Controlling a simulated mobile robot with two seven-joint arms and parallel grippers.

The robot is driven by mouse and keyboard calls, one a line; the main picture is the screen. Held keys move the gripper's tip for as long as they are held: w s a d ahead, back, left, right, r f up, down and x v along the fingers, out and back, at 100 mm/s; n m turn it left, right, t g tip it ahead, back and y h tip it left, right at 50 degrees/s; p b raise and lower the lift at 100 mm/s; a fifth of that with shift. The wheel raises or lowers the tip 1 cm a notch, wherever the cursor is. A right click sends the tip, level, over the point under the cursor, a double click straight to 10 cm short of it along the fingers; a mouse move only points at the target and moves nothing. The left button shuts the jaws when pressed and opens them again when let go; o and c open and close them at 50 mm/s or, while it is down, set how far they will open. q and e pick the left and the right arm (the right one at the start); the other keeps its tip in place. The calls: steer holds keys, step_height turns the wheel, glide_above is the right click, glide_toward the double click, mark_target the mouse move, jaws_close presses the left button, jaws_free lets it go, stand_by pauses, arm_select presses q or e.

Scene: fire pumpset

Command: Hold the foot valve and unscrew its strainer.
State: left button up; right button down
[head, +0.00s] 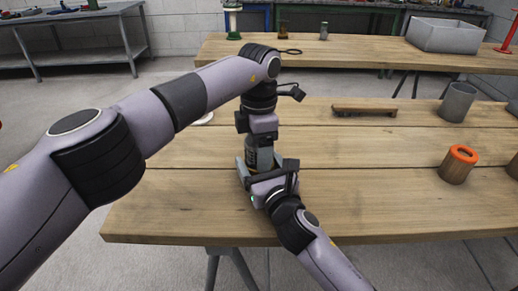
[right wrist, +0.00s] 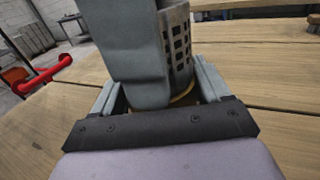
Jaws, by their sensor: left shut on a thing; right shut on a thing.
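The strainer (right wrist: 180,52) is a grey metal cylinder with square holes, standing upright over the front table in the right wrist view. My left gripper (head: 261,150) points down from above and is shut on it; one broad grey finger (right wrist: 138,55) covers much of it. Below it, a thin brass-coloured edge of the foot valve (right wrist: 184,97) shows between the fingers of my right gripper (head: 259,170). My right gripper is low over the table, comes in from the front right, and is shut on the valve. Most of the valve body is hidden by the grippers.
On the front table (head: 170,205) are a wooden-looking bar (head: 363,110), a grey cup (head: 457,102) and a brown cylinder with an orange top (head: 459,164). A back table holds a grey bin (head: 443,36).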

arm_select(q)
steer(key=n, duration=0.6)
steer(key=shift+n, duration=0.4)
steer(key=o, duration=1.2)
steer(key=shift+r, duration=0.15)
